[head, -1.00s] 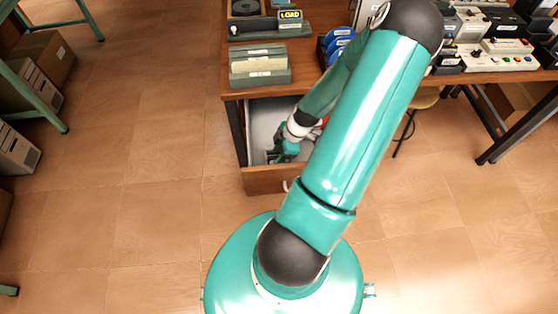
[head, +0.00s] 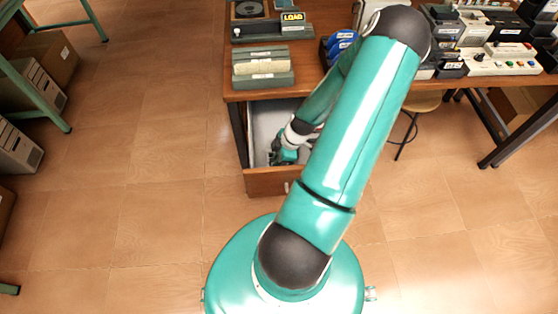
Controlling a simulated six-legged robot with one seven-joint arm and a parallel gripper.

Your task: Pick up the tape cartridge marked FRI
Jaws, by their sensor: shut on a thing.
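My gripper (head: 281,158) is down inside the open drawer (head: 262,182) of the wooden desk. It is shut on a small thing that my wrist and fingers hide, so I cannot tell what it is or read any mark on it. No cartridge marked FRI can be made out in the head view. My arm covers the right part of the drawer.
On the desk (head: 238,94) stand a green-grey file box (head: 263,78), a device with a LOAD sign (head: 292,17) and blue round items (head: 340,42). A stool (head: 421,102) stands at the right. The floor left of the drawer is clear.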

